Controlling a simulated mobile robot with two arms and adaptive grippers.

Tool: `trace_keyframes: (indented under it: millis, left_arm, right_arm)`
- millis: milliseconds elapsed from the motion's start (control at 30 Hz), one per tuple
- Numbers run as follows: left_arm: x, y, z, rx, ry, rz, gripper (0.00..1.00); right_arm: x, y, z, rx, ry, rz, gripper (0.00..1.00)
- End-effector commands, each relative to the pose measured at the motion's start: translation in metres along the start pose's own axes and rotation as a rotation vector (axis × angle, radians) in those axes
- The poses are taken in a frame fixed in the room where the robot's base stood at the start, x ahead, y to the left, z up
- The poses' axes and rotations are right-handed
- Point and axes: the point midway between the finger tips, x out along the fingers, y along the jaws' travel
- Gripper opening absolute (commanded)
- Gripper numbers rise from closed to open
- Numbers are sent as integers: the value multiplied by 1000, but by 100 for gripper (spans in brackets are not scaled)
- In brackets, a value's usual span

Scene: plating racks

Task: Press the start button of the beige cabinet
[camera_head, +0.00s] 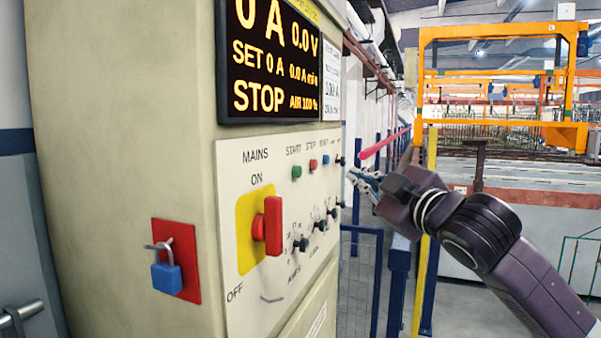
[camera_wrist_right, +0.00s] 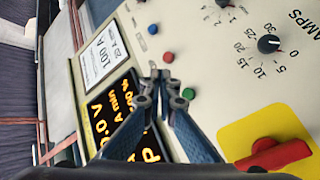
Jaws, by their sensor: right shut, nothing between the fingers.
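The beige cabinet (camera_head: 130,130) fills the left of the head view. Its green button (camera_head: 297,172) sits under the label START, with a red button (camera_head: 312,164) under STOP and a blue one (camera_head: 326,160) beside it. My right gripper (camera_head: 352,174) is shut and empty, to the right of these buttons in the head view. In the right wrist view the fingertips (camera_wrist_right: 160,78) overlap the panel between the green button (camera_wrist_right: 188,93) and the red button (camera_wrist_right: 169,57). I cannot tell the exact gap to the panel. My left gripper is not in view.
A red mains switch (camera_head: 272,226) on a yellow plate and several black knobs (camera_head: 300,244) stick out below the buttons. The display (camera_head: 282,60) above reads STOP. A blue padlock (camera_head: 167,277) hangs on the cabinet's left face. A blue railing (camera_head: 362,250) stands behind, to the right.

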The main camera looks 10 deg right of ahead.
Motion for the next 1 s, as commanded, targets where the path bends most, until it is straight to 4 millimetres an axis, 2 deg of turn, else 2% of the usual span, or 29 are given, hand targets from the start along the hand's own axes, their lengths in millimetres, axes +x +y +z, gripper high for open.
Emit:
trace_keyframes:
  millis: [500, 700, 1000]
  left_arm:
    - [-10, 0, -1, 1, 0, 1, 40]
    - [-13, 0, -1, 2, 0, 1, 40]
    - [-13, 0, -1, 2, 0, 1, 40]
  right_arm:
    - [47, -33, -36, 1, 0, -2, 0]
    - [56, -40, -41, 0, 0, 0, 0]
    - [57, -42, -42, -1, 0, 1, 0]
